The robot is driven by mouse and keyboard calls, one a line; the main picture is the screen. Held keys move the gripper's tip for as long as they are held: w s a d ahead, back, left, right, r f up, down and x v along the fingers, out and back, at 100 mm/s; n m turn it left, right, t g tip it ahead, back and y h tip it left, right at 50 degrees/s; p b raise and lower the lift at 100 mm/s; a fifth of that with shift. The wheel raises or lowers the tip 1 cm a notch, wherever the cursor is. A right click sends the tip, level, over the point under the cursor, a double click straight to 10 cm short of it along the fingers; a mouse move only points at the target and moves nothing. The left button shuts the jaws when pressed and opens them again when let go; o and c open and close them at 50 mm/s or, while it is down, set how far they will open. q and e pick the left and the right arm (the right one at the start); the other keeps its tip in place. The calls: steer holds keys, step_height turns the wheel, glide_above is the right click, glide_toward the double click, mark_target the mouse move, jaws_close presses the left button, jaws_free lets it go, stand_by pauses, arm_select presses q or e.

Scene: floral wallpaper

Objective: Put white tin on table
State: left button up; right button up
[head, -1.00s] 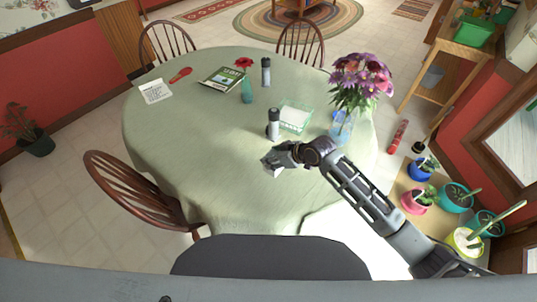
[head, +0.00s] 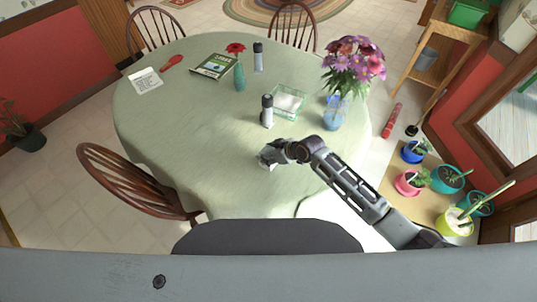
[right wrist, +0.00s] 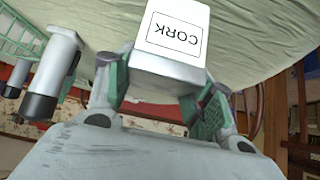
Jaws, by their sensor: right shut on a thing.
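The white tin (right wrist: 175,35), a white box-shaped tin labelled CORK, sits between the fingers of my right gripper (right wrist: 158,85) in the right wrist view. My right gripper is shut on it. In the head view my right gripper (head: 268,156) is over the near middle part of the table (head: 190,130), which has a pale green cloth. The tin is mostly hidden there by the gripper. I cannot tell whether the tin touches the cloth. My left gripper is not in view.
A vase of purple flowers (head: 336,112) stands at the table's right. A book (head: 214,66) and another shaker (head: 258,57) are farther back.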

steer(key=shift+f, duration=0.5)
steer(key=shift+f, duration=0.15)
steer(key=o, duration=1.3)
steer(key=v, duration=1.2)
